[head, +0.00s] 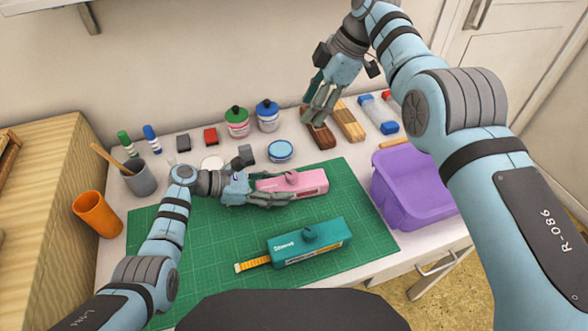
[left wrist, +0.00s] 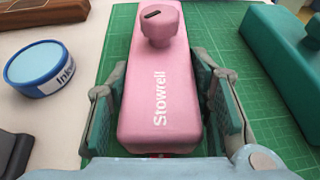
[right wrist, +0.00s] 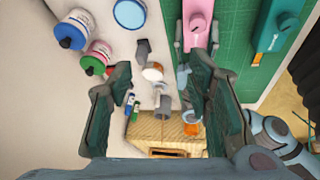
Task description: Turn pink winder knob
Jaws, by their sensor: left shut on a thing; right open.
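The pink winder (head: 312,182) lies on the green cutting mat (head: 215,265), with its pink knob (head: 291,176) on top. In the left wrist view the pink winder (left wrist: 160,85) reads "Stowrell" and its knob (left wrist: 160,24) has a dark slot. My left gripper (head: 262,192) is shut on the body of the pink winder, a finger along each side; it shows in the left wrist view (left wrist: 160,120). My right gripper (head: 318,112) is open and empty, raised above the back of the table; its fingers frame the right wrist view (right wrist: 165,95). A teal winder (head: 308,243) lies in front on the mat.
A purple bin (head: 412,190) stands at the right table edge. An orange cup (head: 96,213) and a grey cup (head: 139,178) stand at left. The mat's front left is clear.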

